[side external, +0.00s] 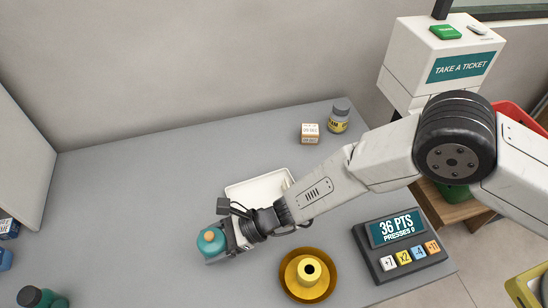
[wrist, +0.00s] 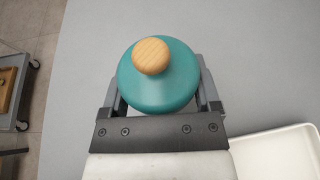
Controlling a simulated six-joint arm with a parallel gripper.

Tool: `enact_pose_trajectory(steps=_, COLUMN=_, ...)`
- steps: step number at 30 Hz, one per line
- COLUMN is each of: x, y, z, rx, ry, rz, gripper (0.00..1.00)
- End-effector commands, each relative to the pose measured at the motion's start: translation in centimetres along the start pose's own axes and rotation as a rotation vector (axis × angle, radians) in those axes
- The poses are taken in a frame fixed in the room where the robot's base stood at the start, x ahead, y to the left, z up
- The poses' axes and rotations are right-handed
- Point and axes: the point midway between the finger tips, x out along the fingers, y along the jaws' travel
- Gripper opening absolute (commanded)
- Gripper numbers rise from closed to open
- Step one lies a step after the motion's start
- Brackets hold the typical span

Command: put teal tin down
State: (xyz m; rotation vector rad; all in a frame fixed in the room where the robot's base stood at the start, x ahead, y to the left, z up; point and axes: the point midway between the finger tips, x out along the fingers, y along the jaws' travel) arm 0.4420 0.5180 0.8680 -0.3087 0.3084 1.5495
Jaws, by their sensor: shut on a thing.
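The teal tin (side external: 210,243) has a round top with a wooden knob and is near the front of the grey counter in the side view. It also fills the top middle of the wrist view (wrist: 160,88). My gripper (side external: 222,241) is shut on the teal tin, with a finger on each side of it in the wrist view (wrist: 158,95). I cannot tell whether the tin's base touches the counter. Its lower part is hidden.
A white tray (side external: 245,190) lies just behind my gripper. A small box (side external: 310,133) and a jar (side external: 339,118) stand at the back. The counter's left middle is clear.

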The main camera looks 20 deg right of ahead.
Motion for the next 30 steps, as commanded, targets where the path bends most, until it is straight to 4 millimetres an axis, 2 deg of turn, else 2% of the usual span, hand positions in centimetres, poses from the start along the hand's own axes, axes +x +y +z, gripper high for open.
enact_pose_trajectory(steps=4, x=0.4, y=-0.2, z=-0.3, rx=0.000, ry=-0.001, rz=0.000, gripper=0.18)
enact_pose_trajectory(steps=14, x=1.5, y=-0.2, z=-2.9, rx=0.001, ry=-0.001, rz=0.000, gripper=0.18)
enact_pose_trajectory(steps=29, x=1.7, y=-0.3, z=-3.4, rx=0.000, ry=-0.001, rz=0.000, gripper=0.18)
enact_pose_trajectory(steps=30, x=1.7, y=-0.3, z=-3.3, rx=0.000, ry=-0.001, rz=0.000, gripper=0.92)
